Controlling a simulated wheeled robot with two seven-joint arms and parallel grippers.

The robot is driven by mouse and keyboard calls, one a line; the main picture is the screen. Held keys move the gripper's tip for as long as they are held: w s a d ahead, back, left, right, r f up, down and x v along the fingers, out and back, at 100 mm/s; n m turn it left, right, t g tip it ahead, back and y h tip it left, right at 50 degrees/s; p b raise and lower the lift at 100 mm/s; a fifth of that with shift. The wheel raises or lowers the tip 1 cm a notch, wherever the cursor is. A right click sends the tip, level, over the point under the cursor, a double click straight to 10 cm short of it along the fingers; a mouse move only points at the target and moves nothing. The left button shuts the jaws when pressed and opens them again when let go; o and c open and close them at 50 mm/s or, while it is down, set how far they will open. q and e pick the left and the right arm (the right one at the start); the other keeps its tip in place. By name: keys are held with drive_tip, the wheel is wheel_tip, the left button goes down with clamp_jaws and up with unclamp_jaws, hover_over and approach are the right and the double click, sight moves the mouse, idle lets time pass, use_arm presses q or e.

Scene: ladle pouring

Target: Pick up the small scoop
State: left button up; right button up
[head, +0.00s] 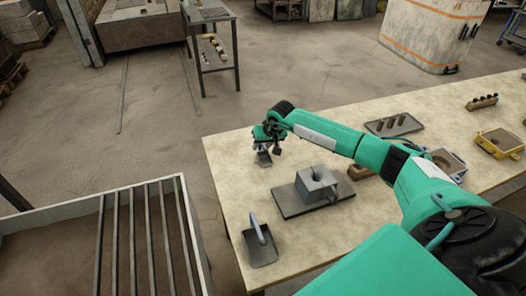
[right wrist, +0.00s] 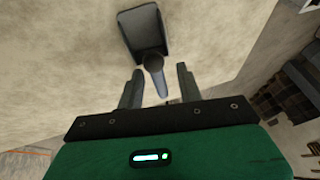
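The right gripper (right wrist: 158,88) is open, with a gap on each side of the handle. Whether the fingers are level with the handle is hard to tell. My left gripper is not in view.
A grey block with a hole (head: 316,182) stands on a dark plate (head: 290,205).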

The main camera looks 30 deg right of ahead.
clamp_jaws()
drive_tip(key=shift+r, duration=0.15)
